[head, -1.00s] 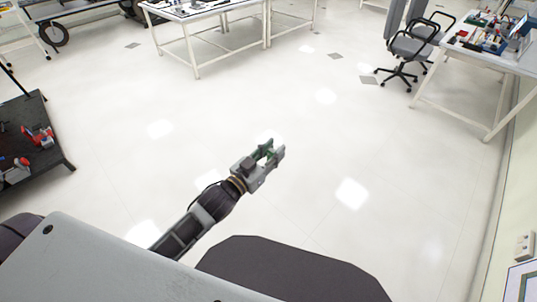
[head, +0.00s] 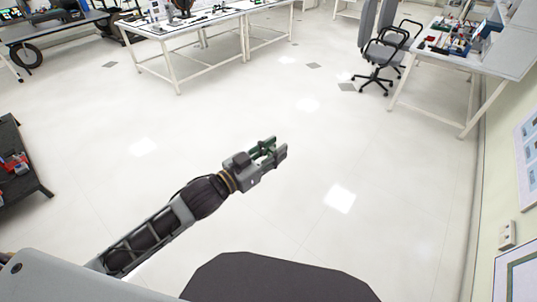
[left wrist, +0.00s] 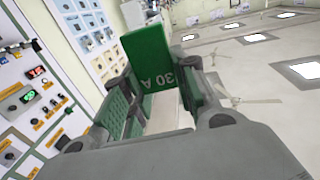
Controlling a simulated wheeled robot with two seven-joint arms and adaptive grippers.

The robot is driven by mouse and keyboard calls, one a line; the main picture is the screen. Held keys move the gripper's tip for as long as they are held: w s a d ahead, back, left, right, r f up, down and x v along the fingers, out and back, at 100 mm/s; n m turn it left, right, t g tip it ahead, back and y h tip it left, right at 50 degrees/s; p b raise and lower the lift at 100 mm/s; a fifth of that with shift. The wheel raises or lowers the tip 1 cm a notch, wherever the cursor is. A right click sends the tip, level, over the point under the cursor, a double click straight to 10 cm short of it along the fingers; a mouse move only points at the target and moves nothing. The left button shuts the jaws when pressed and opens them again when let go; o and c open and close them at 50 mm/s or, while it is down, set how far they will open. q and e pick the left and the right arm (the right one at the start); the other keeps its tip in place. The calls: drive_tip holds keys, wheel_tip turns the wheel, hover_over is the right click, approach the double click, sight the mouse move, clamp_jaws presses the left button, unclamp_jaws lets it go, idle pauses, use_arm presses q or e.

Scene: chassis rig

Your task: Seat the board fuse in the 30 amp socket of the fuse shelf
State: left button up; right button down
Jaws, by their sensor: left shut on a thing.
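The board fuse is a green block marked "30 A" and fills the middle of the left wrist view (left wrist: 148,58). My left gripper (head: 277,147) is shut on it, with the fuse between its two fingers. In the head view only a little green shows between the fingers. The gripper is held out over open floor, clear of any furniture. I cannot make out the fuse shelf or its 30 amp socket in either view. My right gripper is not in view.
A white table (head: 185,42) stands at the far left, and a black cart (head: 20,165) at the left edge. An office chair (head: 377,62) and a workbench (head: 440,55) with parts stand at the upper right. A wall runs along the right. The floor between is clear.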

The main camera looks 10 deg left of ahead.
use_arm(q)
drive_tip(key=shift+d+r+m+g+h, duration=0.25)
drive_tip(key=shift+d+r, duration=0.15)
drive_tip(key=shift+r, duration=0.2)
drive_tip(key=shift+d+r+m+g+h, duration=0.15)
drive_tip(key=shift+d+r+h, duration=0.1)
drive_tip(key=shift+d+r, duration=0.25)
drive_tip(key=shift+r, duration=0.1)
drive_tip(key=w+d+f+m+g+h, duration=0.2)
drive_tip(key=f+g+h, duration=0.1)
drive_tip(key=shift+w+d+f+m, duration=0.15)
drive_tip(key=shift+w+d+m, duration=0.15)
drive_tip(key=shift+d+m, duration=0.1)
idle(0.8)
drive_tip(key=shift+d+f, duration=0.15)
drive_tip(key=shift+w+d+f+m+g, duration=0.1)
drive_tip(key=shift+w+f+m+g, duration=0.3)
drive_tip(key=shift+w+g, duration=0.1)
drive_tip(key=shift+w+d+f+g+h, duration=0.1)
drive_tip(key=shift+d+f+g+h, duration=0.15)
drive_tip(key=shift+d+g+h, duration=0.2)
